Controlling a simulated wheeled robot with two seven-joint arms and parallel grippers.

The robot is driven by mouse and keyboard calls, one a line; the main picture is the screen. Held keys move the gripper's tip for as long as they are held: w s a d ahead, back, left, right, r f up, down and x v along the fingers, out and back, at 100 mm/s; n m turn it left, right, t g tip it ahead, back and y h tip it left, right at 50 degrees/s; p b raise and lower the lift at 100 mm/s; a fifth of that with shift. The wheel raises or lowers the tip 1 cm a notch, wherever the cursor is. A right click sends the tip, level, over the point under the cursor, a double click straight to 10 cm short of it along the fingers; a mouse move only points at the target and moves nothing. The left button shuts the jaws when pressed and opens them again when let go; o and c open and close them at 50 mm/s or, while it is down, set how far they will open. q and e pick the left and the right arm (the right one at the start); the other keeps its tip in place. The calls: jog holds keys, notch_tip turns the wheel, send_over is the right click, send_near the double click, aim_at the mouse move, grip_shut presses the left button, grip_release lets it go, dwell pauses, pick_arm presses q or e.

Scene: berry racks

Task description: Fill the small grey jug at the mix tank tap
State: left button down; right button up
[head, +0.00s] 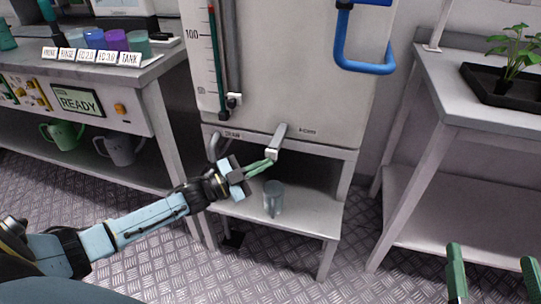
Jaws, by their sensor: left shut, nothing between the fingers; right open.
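A small grey jug (273,200) stands upright on the low shelf under the mix tank (285,70), below the tap (279,140). I cannot tell whether there is liquid in it, and no stream is clear to see. My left gripper (270,163) is shut and empty, its green fingertips at the lower end of the tap, above the jug. Whether they touch the tap is unclear. My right gripper (492,262) is open and empty at the bottom right, far from the jug, with only its green fingers in view.
The left bench carries several cups (115,40) behind label cards and a panel reading READY (77,101). A green jug (62,133) and a larger grey jug (120,150) stand beneath it. A blue pipe (365,68) is on the tank. The right table (455,85) bears a plant tray (505,88).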

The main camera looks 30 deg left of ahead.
pick_arm(q)
jog(key=shift+w+a, duration=0.1)
jog(key=shift+w, duration=0.3)
jog(key=shift+w+a+b, duration=0.15)
jog(key=shift+w+b, duration=0.25)
jog(key=shift+w, duration=0.15)
dwell(0.6)
dwell(0.4)
jog(key=shift+s+d+p, duration=0.25)
jog(key=shift+s+p, duration=0.6)
jog(key=shift+s, duration=0.1)
jog(key=shift+s, duration=0.1)
jog(key=s+p, duration=0.1)
jog(key=s, duration=0.1)
jog(key=s+d+p, duration=0.1)
jog(key=s+p, duration=0.1)
jog(key=shift+s+d, duration=0.1)
jog(key=shift+s, duration=0.25)
